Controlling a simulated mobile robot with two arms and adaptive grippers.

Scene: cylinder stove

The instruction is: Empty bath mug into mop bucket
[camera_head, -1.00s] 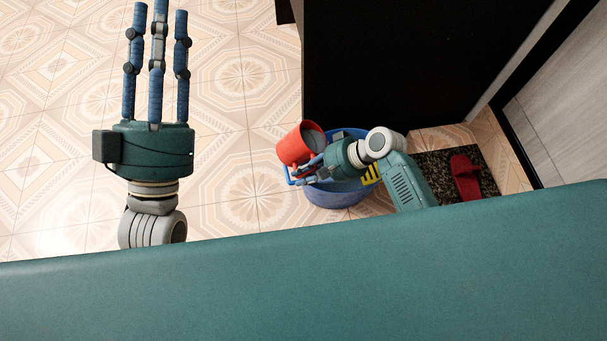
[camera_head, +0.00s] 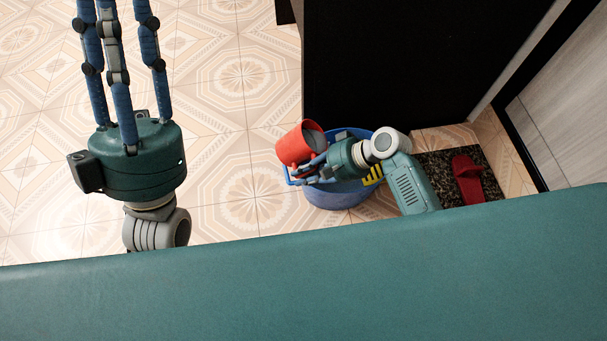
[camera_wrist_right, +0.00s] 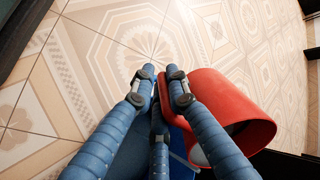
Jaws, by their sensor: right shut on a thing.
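The red bath mug (camera_head: 288,148) is held at the left rim of the blue mop bucket (camera_head: 340,198). Its mouth faces up and to the right in the head view, with a grey inside showing. My right gripper (camera_head: 310,172) is shut on the mug's handle side, over the bucket. The right wrist view shows the mug (camera_wrist_right: 235,98) tilted beside my fingers, its mouth towards the lower right. I cannot tell whether anything is in it. My left gripper (camera_head: 116,45) is open and empty above the floor at the left; its fingertips are cut off by the frame.
A tall black cabinet (camera_head: 390,65) stands just behind the bucket. A dark speckled mat (camera_head: 435,165) with a red slipper (camera_head: 467,180) lies to the right, near a wall or door (camera_head: 565,115). The patterned tile floor (camera_head: 235,90) at the left is clear.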

